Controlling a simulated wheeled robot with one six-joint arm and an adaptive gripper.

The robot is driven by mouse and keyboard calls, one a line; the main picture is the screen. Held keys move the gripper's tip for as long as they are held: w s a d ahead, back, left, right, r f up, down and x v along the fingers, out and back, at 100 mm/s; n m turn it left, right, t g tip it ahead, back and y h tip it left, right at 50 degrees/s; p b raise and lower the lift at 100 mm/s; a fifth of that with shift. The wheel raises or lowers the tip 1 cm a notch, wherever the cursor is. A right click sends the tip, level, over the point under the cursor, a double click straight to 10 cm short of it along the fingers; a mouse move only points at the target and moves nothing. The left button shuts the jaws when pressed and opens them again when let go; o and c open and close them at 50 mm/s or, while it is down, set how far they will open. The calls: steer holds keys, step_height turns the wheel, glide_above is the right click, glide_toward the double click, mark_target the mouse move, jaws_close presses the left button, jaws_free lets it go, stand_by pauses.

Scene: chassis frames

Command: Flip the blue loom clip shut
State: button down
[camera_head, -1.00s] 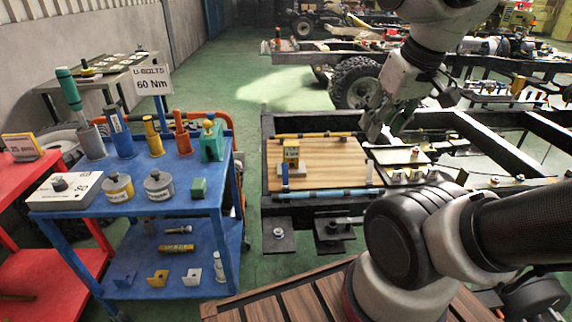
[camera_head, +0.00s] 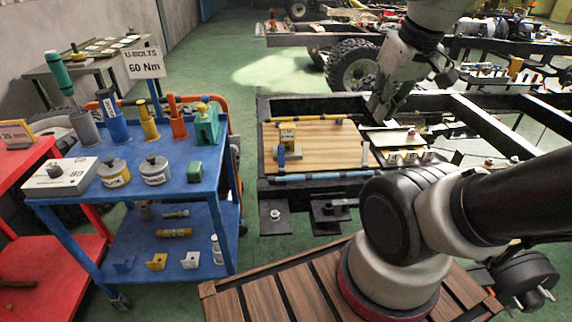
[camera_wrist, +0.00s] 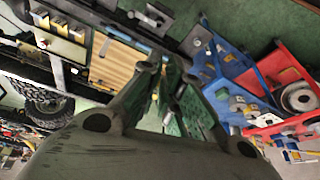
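The blue loom clip (camera_head: 281,157) is a small blue upright piece. It stands above the near blue loom (camera_head: 325,176) at the left of a wooden board (camera_head: 340,140); it looks raised, not folded over the loom. My gripper (camera_head: 376,117) points downward beyond the board's far right corner, well to the right of the clip and apart from it. Nothing is seen held. The clip is too small to pick out in the wrist view.
A yellow loom (camera_head: 310,119) runs along the board's far edge. A tray with metal fittings (camera_head: 400,140) lies right of the board. A blue cart (camera_head: 165,190) stands left. Black chassis rails surround the board.

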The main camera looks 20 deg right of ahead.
step_height(320, 180, down, 5)
steer(key=d+m+g, duration=0.2)
steer(key=d+g, duration=0.1)
steer(key=m+t+y, duration=0.9)
steer(key=m+t, duration=0.3)
steer(key=t, duration=0.1)
glide_toward(281, 157)
steer(key=w+d+r, duration=0.2)
steer(key=w+d, duration=0.2)
steer(key=d, duration=0.1)
steer(key=shift+s+n, duration=0.2)
steer(key=shift+n, duration=0.2)
steer(key=x, duration=1)
steer(key=shift+f, duration=0.25)
